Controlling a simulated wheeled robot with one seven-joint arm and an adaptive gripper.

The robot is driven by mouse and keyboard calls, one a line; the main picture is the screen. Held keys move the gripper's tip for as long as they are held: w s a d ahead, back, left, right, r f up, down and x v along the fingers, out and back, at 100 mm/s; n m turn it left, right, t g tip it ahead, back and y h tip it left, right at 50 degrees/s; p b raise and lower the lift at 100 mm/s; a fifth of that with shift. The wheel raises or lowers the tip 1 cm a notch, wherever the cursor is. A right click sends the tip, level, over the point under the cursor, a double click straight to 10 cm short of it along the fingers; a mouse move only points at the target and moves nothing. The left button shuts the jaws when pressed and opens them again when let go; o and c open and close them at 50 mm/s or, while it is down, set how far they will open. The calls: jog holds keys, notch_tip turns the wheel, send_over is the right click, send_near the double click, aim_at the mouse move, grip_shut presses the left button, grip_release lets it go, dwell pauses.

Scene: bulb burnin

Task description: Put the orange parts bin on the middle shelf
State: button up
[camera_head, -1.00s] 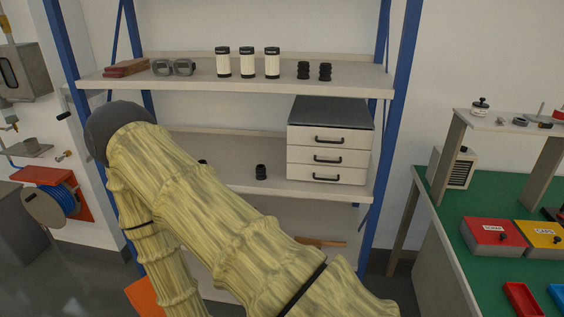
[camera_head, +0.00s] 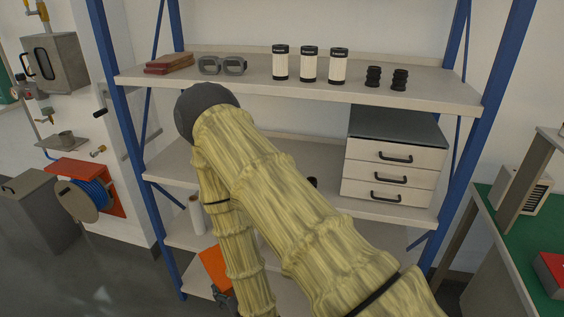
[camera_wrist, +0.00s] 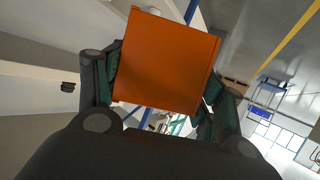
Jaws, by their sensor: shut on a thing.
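The orange parts bin (camera_wrist: 165,62) fills the middle of the wrist view, held between the two fingers of my gripper (camera_wrist: 160,92). In the head view, an orange part of the bin (camera_head: 214,268) shows low at the left of the shelving, beside my arm. The gripper (camera_head: 224,298) is only partly visible there, at the bottom. The middle shelf (camera_head: 302,160) of the blue-posted rack lies above the bin in the picture. My arm hides much of that shelf's left and centre.
A grey-topped drawer unit (camera_head: 390,165) stands at the right of the middle shelf. The upper shelf (camera_head: 300,88) carries white canisters, black parts, goggles and a reddish stack. A hose reel (camera_head: 88,195) stands left of the rack. A green-topped bench (camera_head: 492,215) is at the right.

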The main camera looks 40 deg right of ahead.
jog(key=w+d+r+n+t+h+p, duration=0.3)
jog(key=d+r+n+h+p, duration=0.6)
jog(key=d+r, duration=1.3)
jog(key=w+d+f+n+b, duration=0.1)
jog(key=w+d, duration=0.2)
jog(key=w+d+f+b, duration=0.1)
jog(key=w+d, duration=0.2)
jog(key=w+d+f+n+y+b, duration=0.1)
jog(key=w+d, duration=0.3)
jog(key=shift+w+d+n, duration=0.1)
jog(key=shift+n, duration=0.2)
jog(key=shift+c, duration=0.6)
jog(key=o, duration=1.1)
jog(key=shift+f, duration=0.2)
jog(key=shift+o, duration=0.9)
